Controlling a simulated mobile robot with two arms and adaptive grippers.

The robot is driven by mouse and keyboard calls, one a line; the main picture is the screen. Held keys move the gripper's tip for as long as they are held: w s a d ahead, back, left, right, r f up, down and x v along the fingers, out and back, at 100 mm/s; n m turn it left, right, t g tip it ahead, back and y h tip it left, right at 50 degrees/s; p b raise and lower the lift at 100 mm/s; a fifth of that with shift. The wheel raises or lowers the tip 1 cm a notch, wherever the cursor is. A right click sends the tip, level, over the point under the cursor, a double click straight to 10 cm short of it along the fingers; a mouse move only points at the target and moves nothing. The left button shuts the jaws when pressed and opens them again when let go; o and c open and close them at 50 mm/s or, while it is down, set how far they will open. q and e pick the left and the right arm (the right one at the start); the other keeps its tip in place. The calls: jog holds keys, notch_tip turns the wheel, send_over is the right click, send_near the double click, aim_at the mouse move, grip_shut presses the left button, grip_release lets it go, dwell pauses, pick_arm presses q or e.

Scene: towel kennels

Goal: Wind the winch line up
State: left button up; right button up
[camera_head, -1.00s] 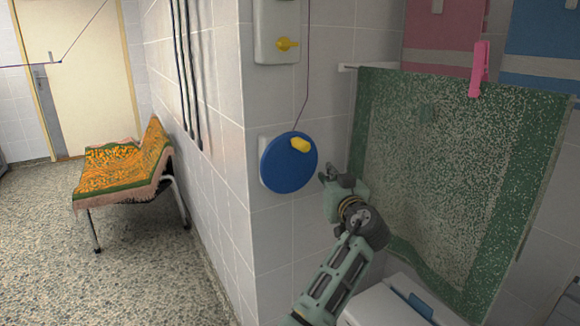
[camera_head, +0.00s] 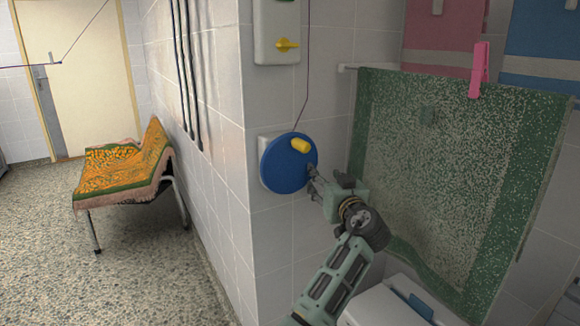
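The winch is a round blue disc (camera_head: 286,166) with a yellow knob (camera_head: 300,145) near its upper right edge, mounted on the tiled wall corner. A thin dark line (camera_head: 306,75) runs up from the disc. My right gripper (camera_head: 314,180) points left at the disc's lower right edge, below the knob. Its fingers look parted, with nothing visible between them. The knob is clear of the fingers; I cannot tell whether a fingertip touches the disc. My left gripper is out of view.
A white box with a yellow switch (camera_head: 288,44) hangs above the disc. A green speckled towel (camera_head: 440,170) with a pink peg (camera_head: 479,70) hangs on a rail to the right. A towel-draped bench (camera_head: 125,175) stands left. A white lidded bin (camera_head: 385,308) is below.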

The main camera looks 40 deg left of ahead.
pick_arm(q)
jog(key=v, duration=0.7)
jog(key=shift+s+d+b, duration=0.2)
jog(key=shift+b, duration=0.1)
pick_arm(e)
jog(key=shift+w+a+r, duration=0.15)
jog(key=shift+w+r, duration=0.45)
jog(key=shift+w, duration=0.1)
jog(key=shift+r, duration=0.1)
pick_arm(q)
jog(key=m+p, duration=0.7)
pick_arm(e)
jog(key=s+d+f, duration=0.1)
jog(key=s+d, duration=0.1)
jog(key=s, duration=1)
jog(key=shift+s+d+f+g, duration=0.15)
jog(key=shift+f+g, duration=0.05)
jog(key=shift+g, duration=0.2)
